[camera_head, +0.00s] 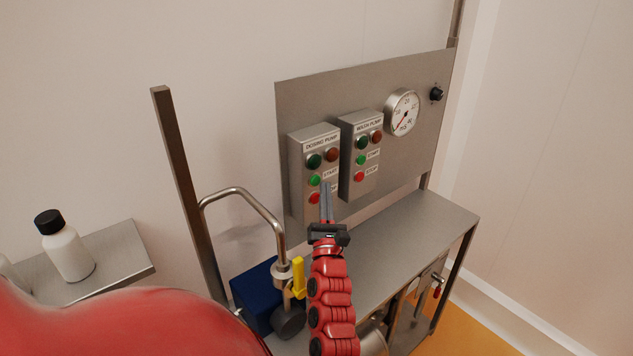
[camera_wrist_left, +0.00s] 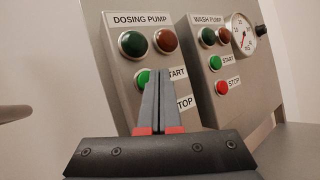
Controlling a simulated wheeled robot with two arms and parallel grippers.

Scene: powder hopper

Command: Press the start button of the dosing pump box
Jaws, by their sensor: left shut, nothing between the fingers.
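The dosing pump box (camera_head: 303,172) is a grey box on the upright steel panel, labelled DOSING PUMP. It has dark green and dark red lamps on top, a bright green start button (camera_head: 314,181) below, and a red stop button (camera_head: 314,198). My left gripper (camera_head: 326,187) is shut and empty, its fingertips in front of the lower right of this box, over part of the labels. In the left wrist view the gripper (camera_wrist_left: 158,75) points up just right of the green start button (camera_wrist_left: 143,78); the stop button is hidden there. Contact cannot be told. My right gripper is not seen.
The wash pump box (camera_head: 358,185) with similar buttons stands right of it, with a pressure gauge (camera_head: 402,111) and black knob (camera_head: 437,94) beyond. A bent steel pipe (camera_head: 257,202) with a yellow handle (camera_head: 298,277) is at left. The steel shelf (camera_head: 420,225) below is mostly clear.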

